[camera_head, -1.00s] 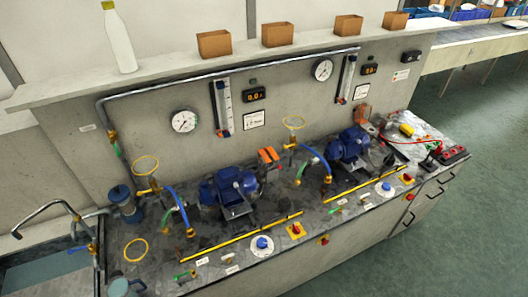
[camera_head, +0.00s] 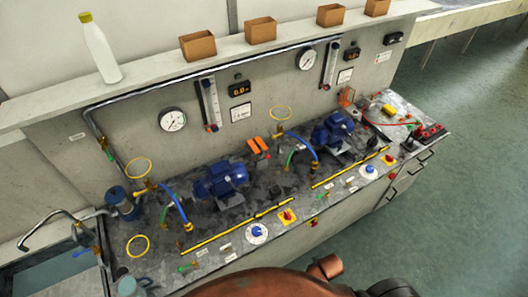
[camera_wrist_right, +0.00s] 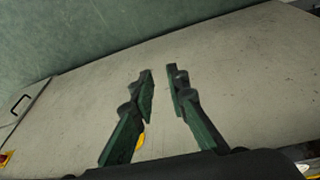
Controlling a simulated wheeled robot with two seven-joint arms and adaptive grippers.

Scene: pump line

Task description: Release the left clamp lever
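Which part is the left clamp lever I cannot tell for certain. My right gripper (camera_wrist_right: 160,75) shows in the right wrist view with its two dark green fingers apart and nothing between them. It faces a plain grey cabinet surface (camera_wrist_right: 230,60), away from the levers. In the head view a brown-orange link of my arm enters at the bottom, but no fingers show. My left gripper is not in view.
The left pump (camera_head: 221,180) and right pump (camera_head: 334,130) stand on the bench with hoses and yellow rings. Blue knobs (camera_head: 257,233) and red-yellow switches (camera_head: 287,215) line the front. A shelf above holds a white bottle (camera_head: 99,48) and brown boxes. Green floor is free at right.

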